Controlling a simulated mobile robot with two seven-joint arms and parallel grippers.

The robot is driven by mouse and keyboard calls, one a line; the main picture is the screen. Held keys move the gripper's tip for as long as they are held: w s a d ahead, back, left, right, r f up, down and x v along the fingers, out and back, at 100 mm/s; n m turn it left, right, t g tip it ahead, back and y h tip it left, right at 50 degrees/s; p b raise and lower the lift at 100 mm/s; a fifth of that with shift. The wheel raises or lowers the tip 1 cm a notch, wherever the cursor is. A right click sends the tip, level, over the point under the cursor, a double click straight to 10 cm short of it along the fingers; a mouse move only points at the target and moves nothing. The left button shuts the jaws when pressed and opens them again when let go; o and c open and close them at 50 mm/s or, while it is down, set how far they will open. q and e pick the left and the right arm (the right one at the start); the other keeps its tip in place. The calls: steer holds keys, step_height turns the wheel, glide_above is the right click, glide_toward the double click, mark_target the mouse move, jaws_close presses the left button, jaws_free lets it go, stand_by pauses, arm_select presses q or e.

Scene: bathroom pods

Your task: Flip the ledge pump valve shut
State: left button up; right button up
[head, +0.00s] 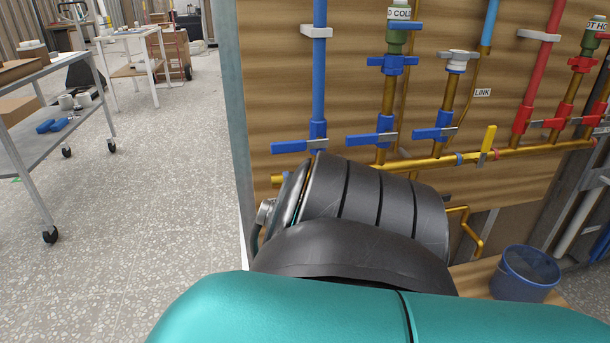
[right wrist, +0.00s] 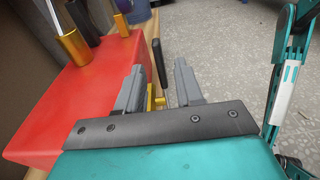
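In the right wrist view a red block-shaped body (right wrist: 75,85), which looks like the pump, sits on a wooden ledge. A slim black lever (right wrist: 157,58) with brass parts (right wrist: 156,99) at its lower end stands beside the red body. My right gripper (right wrist: 160,68) is open, its two grey fingers on either side of the lever. A gap shows between the lever and the right finger; contact on the left side is unclear. In the head view my arm hides the pump and the right gripper. My left gripper is not in view.
A wooden wall panel (head: 290,90) carries blue, red and brass pipes with several lever valves. A blue bucket (head: 527,272) stands at the lower right. A grey cart (head: 50,110) stands at left, with clear speckled floor (head: 150,210) between.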

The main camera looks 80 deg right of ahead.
steer(key=b+v, duration=0.3)
steer(key=v, duration=0.8)
steer(key=shift+w, duration=0.15)
steer(key=shift+a, duration=0.1)
